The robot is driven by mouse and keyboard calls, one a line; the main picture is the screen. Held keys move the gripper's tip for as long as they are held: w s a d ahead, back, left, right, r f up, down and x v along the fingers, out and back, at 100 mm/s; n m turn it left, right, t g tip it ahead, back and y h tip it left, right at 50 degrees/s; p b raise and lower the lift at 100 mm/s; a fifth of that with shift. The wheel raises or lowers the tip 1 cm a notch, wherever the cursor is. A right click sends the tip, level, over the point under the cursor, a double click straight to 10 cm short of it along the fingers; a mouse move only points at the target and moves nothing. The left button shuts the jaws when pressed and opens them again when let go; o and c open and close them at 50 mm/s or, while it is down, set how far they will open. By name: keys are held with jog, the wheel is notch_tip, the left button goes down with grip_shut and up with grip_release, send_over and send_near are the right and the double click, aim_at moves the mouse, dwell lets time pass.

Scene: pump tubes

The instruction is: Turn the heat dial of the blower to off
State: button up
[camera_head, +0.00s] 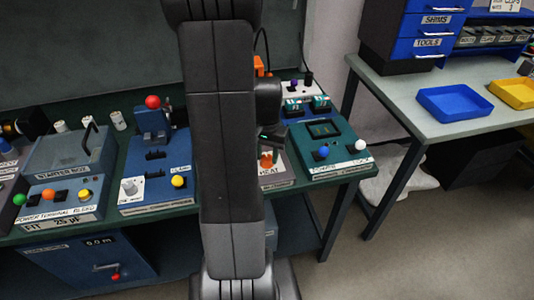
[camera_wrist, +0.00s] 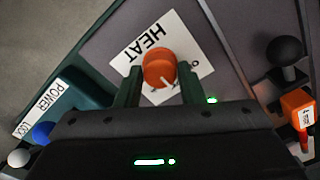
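The heat dial (camera_wrist: 160,68) is an orange round knob on a white plate lettered HEAT (camera_wrist: 145,42) in the wrist view. A small white mark shows on its lower edge, and an "O" is printed on the plate to its right. In the head view the dial (camera_head: 266,161) shows just right of my arm. My gripper (camera_wrist: 160,78) is open, with one dark green finger on each side of the dial. Whether the fingers touch it cannot be told. In the head view my gripper (camera_head: 272,138) is just above the dial; my arm hides most of the blower.
A green unit (camera_head: 325,140) with blue and white knobs stands right of the blower. A blue clamp unit (camera_head: 150,165) stands left. In the wrist view a black knob (camera_wrist: 285,50) and an orange block (camera_wrist: 298,103) lie to the right.

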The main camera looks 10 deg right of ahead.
jog(key=c, duration=0.5)
jog(key=shift+o, duration=0.2)
jog(key=n, duration=0.4)
jog(key=shift+n, duration=2.5)
jog(key=shift+w, duration=0.1)
jog(key=o, duration=1)
